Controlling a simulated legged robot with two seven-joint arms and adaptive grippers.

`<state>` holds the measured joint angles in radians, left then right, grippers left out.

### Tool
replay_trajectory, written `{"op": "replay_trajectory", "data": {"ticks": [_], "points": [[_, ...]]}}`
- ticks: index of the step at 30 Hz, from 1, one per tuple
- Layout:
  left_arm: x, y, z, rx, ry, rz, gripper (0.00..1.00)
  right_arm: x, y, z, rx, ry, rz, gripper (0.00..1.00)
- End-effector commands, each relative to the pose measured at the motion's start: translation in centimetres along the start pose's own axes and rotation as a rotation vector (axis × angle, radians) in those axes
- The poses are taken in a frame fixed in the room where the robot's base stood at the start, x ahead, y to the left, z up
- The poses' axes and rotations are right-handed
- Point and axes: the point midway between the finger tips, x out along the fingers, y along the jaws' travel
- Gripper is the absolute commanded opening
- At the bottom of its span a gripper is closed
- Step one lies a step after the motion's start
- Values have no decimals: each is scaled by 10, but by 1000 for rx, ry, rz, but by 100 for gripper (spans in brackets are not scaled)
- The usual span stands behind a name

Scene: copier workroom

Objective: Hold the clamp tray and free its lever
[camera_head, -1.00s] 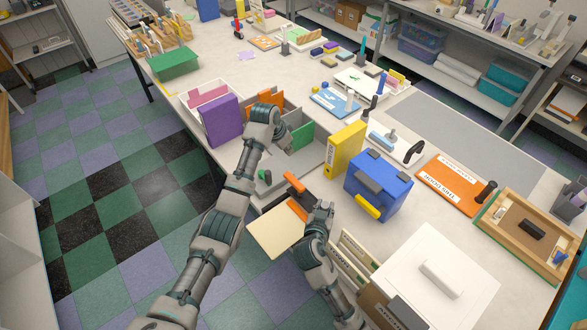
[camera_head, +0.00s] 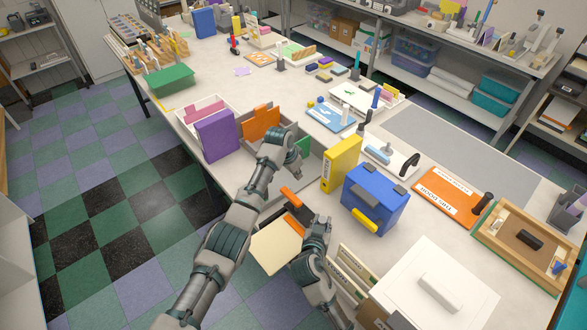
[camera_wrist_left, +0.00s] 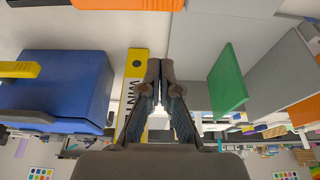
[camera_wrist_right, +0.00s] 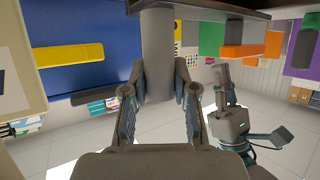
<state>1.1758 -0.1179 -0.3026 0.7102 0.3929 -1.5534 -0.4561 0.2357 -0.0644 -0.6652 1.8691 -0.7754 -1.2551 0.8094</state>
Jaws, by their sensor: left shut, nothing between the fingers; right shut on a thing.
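The clamp tray, with a tan board (camera_head: 273,248), dark end parts and an orange lever (camera_head: 291,198), is at the table's front edge in the head view. My right gripper (camera_head: 318,228) is beside it. In the right wrist view it is shut on a grey upright post (camera_wrist_right: 158,55) below a dark plate, with orange parts (camera_wrist_right: 240,51) to the right. My left gripper (camera_head: 297,174) is shut and empty beyond the lever and apart from it. Its closed fingertips (camera_wrist_left: 160,66) show in the left wrist view. How the lever is latched cannot be made out.
A yellow binder (camera_head: 341,163) and a blue box (camera_head: 375,198) stand right of my left gripper. A purple binder (camera_head: 216,135) stands left. A green divider (camera_wrist_left: 229,78) stands close by.

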Motion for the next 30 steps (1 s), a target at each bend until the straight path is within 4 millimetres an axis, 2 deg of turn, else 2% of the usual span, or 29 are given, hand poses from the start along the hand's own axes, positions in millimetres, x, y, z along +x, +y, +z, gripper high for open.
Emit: {"op": "replay_trajectory", "data": {"ticks": [1,8,22,30], "points": [[9,0,1,-1,-3,1,0,0,0,4,-2,-8,-1,0],[35,0,0,0,-2,0,0,0,-1,4,-2,-8,-1,0],[23,0,31,0,1,0,0,0,0,4,-2,-8,-1,0],[20,0,39,0,0,0,0,0,-1,4,-2,-8,-1,0]]}}
